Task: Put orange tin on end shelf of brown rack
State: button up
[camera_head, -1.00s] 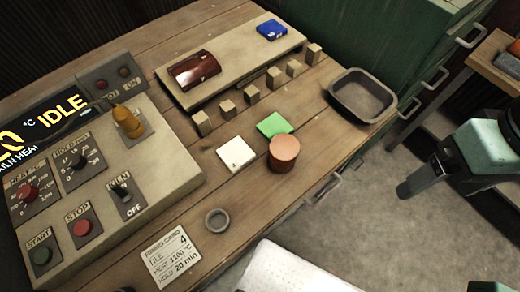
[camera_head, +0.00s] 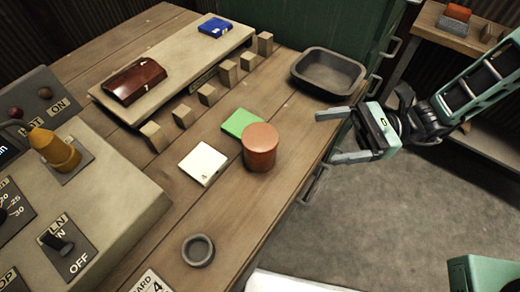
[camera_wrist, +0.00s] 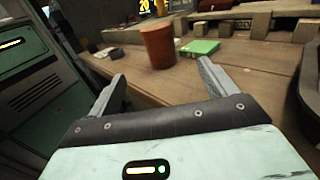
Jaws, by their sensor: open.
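The orange tin (camera_head: 260,147) is a round, upright cylinder on the wooden workbench, touching or just in front of a green tile. It also shows in the wrist view (camera_wrist: 158,46), beyond the fingertips. My gripper (camera_head: 328,137) is open and empty, to the right of the tin at the bench's front edge. Its fingers point toward the tin with a clear space between. In the wrist view my gripper (camera_wrist: 162,73) has the tin between and beyond its fingers. I cannot make out a brown rack for certain; a wooden stand (camera_head: 455,32) with a lower shelf is at the upper right.
Close to the tin are the green tile (camera_head: 236,121) and a white tile (camera_head: 203,163). A grey tray (camera_head: 328,72) sits near my gripper. A small grey ring (camera_head: 198,250), a row of wooden blocks and a control panel (camera_head: 110,170) also occupy the bench.

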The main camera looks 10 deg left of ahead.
aim_at(250, 147)
jog(key=p+x, duration=0.2)
jog(key=x, duration=1.4)
jog(key=shift+s+a, duration=0.2)
jog(key=shift+a, duration=0.2)
jog(key=c, duration=1.2)
jog(key=shift+c, duration=0.8)
jog(key=shift+r, duration=0.15)
